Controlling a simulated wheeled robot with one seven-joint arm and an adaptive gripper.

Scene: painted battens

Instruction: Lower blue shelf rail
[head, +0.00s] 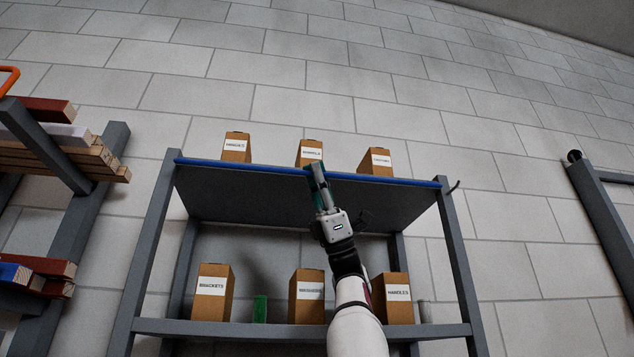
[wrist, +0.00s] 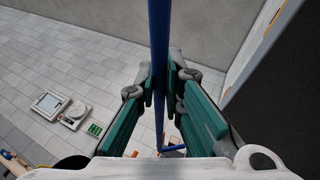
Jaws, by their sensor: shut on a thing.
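The blue shelf rail (head: 245,166) runs along the front edge of the upper shelf, sloping slightly down to the right in the head view. My gripper (head: 315,169) is at about the middle of the rail, reaching up from below. In the wrist view the rail (wrist: 158,40) passes between the green-sided fingers of my gripper (wrist: 160,80), which are shut on it. A short bent blue piece shows at the lower end of the rail in the wrist view. The fingers hide part of the rail in the head view.
Several brown boxes stand on the upper shelf (head: 235,147) and lower shelf (head: 212,293). The grey shelf frame (head: 155,250) has posts on both sides. A batten rack (head: 95,190) stands at left. A dark hook (head: 454,187) is by the right post. A scale (wrist: 74,113) lies below.

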